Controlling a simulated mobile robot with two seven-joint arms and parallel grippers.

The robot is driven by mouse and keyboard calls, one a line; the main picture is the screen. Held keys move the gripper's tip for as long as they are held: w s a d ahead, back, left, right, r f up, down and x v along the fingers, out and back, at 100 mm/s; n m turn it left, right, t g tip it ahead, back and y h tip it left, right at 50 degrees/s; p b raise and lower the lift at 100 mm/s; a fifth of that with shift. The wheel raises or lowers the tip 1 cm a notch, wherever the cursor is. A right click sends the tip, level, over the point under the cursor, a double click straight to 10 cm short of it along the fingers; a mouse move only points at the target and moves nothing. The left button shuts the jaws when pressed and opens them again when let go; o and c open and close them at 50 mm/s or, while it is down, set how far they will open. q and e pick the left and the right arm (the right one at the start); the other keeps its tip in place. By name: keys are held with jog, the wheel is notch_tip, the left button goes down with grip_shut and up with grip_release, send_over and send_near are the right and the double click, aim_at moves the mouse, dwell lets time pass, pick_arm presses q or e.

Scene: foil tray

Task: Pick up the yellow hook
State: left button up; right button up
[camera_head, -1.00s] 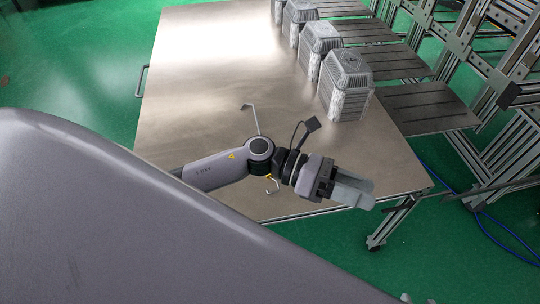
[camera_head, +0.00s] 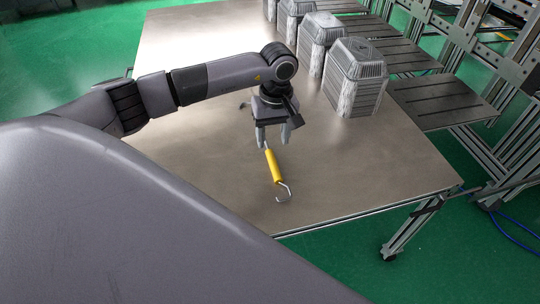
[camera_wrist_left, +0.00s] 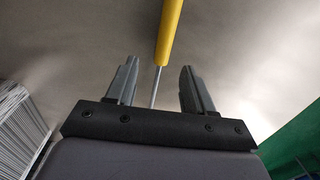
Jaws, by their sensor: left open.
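The yellow hook (camera_head: 273,166) lies on the metal table, with a yellow handle and a bent metal hook at its near end. My left gripper (camera_head: 272,140) is open over the far end of the hook, where its metal rod is. In the left wrist view the yellow handle (camera_wrist_left: 169,35) runs up from the middle, and its thin rod passes between the open fingers of the left gripper (camera_wrist_left: 152,82). Nothing is held. I cannot tell the height of the fingers above the table. My right gripper is not in view.
The metal table (camera_head: 190,150) is mostly bare around the hook. Several grey ribbed foil-like blocks (camera_head: 355,77) stand in a row along its right side. A metal frame rack with dark shelves (camera_head: 440,100) stands beyond the right edge. The floor is green.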

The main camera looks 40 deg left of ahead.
aim_at(271, 154)
pick_arm(q)
jog(key=f, duration=0.3)
jog(key=f+b, duration=0.1)
jog(key=f, duration=0.1)
jog(key=shift+s, duration=0.35)
grip_shut()
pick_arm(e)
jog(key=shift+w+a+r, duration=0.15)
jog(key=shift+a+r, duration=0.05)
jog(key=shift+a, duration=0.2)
